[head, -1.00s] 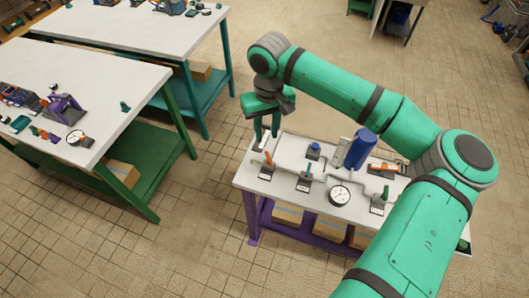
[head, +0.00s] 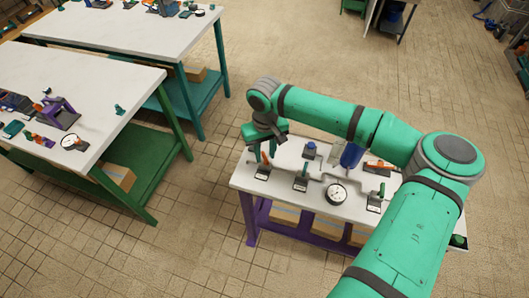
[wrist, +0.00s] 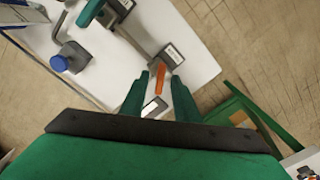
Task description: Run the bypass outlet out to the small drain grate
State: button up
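A white table (head: 288,198) with purple legs carries a grey pipe run with small levers on dark labelled bases. An orange lever (head: 265,159) stands at its left end; it shows in the wrist view (wrist: 163,88) too. My gripper (head: 266,147) is just above and around this lever. In the wrist view my gripper (wrist: 160,92) has its fingers apart, with the orange lever in the gap; contact cannot be told. Green levers (head: 304,170) and (head: 381,190) stand further right. I cannot read the labels or identify the bypass outlet or small drain grate.
A round gauge (head: 336,194), a small blue-capped fitting (head: 310,149) and a large blue cylinder (head: 351,155) stand on the table. Another orange lever (head: 379,165) lies behind. White tables (head: 110,95) with tools stand at left. Tiled floor (head: 200,225) between is clear.

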grip_shut()
jog(key=shift+n, duration=0.3)
jog(key=n, duration=0.9)
jog(key=shift+n, duration=0.4)
dwell(0.3)
grip_release()
